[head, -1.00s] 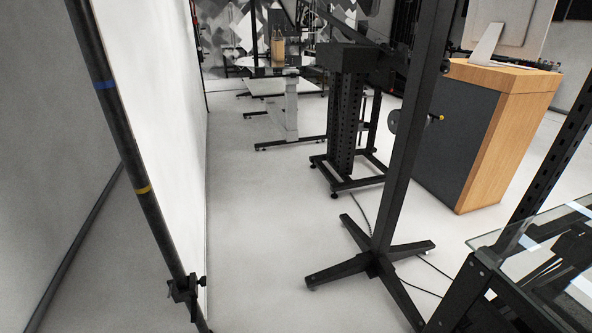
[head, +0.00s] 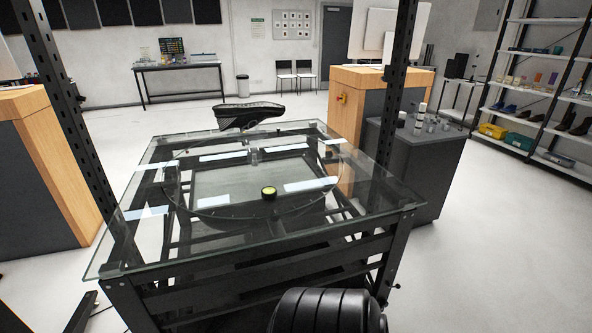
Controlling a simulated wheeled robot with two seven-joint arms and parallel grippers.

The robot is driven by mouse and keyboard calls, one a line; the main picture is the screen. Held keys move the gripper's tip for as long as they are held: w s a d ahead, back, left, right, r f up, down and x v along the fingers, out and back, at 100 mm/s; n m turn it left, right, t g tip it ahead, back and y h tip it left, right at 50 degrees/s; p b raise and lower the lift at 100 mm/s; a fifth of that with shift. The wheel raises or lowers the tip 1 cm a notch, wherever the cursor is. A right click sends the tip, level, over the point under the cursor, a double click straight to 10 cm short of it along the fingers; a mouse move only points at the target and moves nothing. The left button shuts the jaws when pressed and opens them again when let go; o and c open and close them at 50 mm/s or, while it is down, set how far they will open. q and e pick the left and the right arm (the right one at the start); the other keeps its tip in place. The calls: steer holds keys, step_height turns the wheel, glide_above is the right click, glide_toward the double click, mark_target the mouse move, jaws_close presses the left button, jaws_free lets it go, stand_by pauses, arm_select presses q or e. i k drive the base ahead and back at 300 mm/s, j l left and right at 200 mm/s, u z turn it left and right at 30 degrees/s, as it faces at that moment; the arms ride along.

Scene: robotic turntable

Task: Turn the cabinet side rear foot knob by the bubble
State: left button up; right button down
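A round bubble level (head: 269,193) with a yellow-green face and dark rim sits on the glass tabletop (head: 140,255) of the turntable. The bubble inside is too small to make out. The black metal turntable frame (head: 270,272) shows under the glass. A small dark knob-like part (head: 397,286) shows low at the frame's right near corner; I cannot tell what it is. The rear feet and their knobs are hidden behind the frame and glass. A dark grey cabinet (head: 425,165) stands close to the table's right side. Neither of my grippers is in view.
Wooden cabinets stand at left (head: 45,170) and behind right (head: 350,110). Black perforated uprights rise at left (head: 62,100) and right (head: 396,85). Open floor (head: 500,250) lies at the right.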

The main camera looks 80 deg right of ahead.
mark_target(384, 303)
steer(key=z, duration=3.4)
steer(key=u, duration=0.4)
steer(key=i+l+u, duration=0.15)
steer(key=l+u, duration=0.3)
steer(key=i+l+u, duration=0.1)
steer(key=l+u, duration=0.65)
steer(key=u, duration=0.15)
